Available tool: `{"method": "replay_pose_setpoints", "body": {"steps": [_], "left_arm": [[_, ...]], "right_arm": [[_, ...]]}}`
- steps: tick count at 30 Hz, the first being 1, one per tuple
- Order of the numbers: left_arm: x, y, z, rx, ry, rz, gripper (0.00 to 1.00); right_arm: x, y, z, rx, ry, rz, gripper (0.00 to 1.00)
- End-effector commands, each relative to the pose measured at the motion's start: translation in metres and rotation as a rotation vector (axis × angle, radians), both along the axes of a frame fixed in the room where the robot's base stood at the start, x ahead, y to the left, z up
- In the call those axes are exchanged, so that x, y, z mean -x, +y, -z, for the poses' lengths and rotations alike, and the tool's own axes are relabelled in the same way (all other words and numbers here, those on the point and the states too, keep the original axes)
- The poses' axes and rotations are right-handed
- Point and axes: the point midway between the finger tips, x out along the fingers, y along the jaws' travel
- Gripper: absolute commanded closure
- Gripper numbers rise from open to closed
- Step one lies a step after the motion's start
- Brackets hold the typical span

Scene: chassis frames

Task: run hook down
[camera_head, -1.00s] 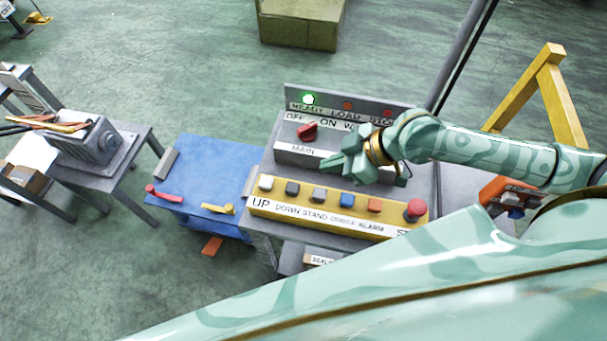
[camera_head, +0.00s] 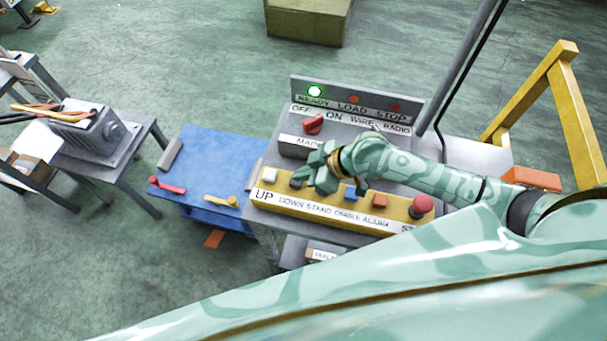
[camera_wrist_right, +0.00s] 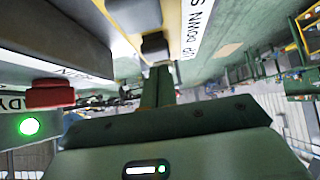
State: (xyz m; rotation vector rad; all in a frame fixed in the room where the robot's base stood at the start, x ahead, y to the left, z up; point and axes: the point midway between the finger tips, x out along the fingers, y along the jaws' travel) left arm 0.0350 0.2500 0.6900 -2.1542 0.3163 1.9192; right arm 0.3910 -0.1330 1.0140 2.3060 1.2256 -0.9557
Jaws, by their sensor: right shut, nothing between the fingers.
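The yellow push-button box (camera_head: 330,212) on the console carries a row of buttons with labels from UP and DOWN to STAND and ALARM. The black DOWN button (camera_head: 296,183) is partly covered by my right gripper (camera_head: 304,178). My right gripper is shut and empty, its fingertips at that button. In the right wrist view, the shut fingers (camera_wrist_right: 160,85) point at a black button (camera_wrist_right: 155,45) beside the DOWN lettering. I cannot tell whether they touch or press it. The white UP button (camera_head: 270,175) is clear to the left. No hook is in view. My left gripper is not in view.
A red mushroom button (camera_head: 421,206) sits at the box's right end. A red selector knob (camera_head: 313,124) stands behind, under a lit green READY lamp (camera_head: 315,91). A blue table (camera_head: 205,165) is at left, a yellow frame (camera_head: 560,90) at right.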

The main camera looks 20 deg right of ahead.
Motion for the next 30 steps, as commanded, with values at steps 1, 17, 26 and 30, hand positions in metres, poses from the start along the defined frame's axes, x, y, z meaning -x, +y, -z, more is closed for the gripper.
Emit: {"method": "replay_pose_setpoints", "body": {"steps": [1, 17, 26, 30], "left_arm": [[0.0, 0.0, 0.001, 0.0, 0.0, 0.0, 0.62], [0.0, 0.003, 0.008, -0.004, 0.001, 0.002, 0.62], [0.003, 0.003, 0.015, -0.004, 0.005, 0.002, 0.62], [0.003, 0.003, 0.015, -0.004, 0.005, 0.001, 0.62]], "right_arm": [[0.0, 0.0, 0.004, 0.0, 0.002, 0.001, 1.0], [0.0, -0.001, 0.018, 0.001, 0.001, 0.001, 1.0], [0.004, -0.001, 0.037, 0.009, 0.01, -0.003, 1.0], [0.005, -0.001, 0.038, 0.011, 0.014, -0.005, 1.0]]}}
